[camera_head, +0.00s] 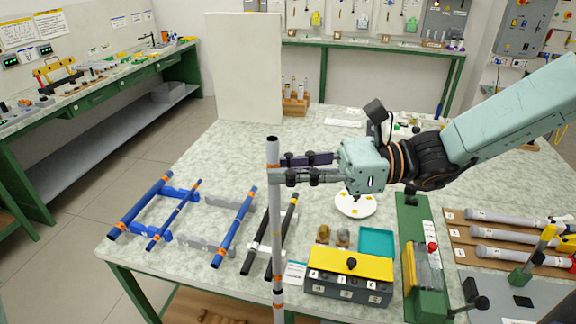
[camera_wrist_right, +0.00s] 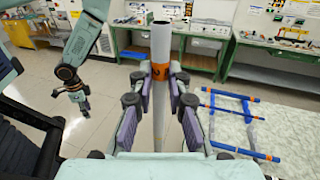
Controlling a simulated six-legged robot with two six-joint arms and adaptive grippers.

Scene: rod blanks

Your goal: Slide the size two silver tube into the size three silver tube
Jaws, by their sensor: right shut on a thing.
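My right gripper (camera_head: 276,177) is shut on a long silver tube (camera_head: 274,225), which stands upright in front of the table's near edge. The tube has an orange band near the grip and another near the bottom of the head view; its lower end is out of frame. In the right wrist view the tube (camera_wrist_right: 161,42) shows an open top end between the fingers; I cannot read its size mark.
A pale panel (camera_head: 244,68) stands behind.

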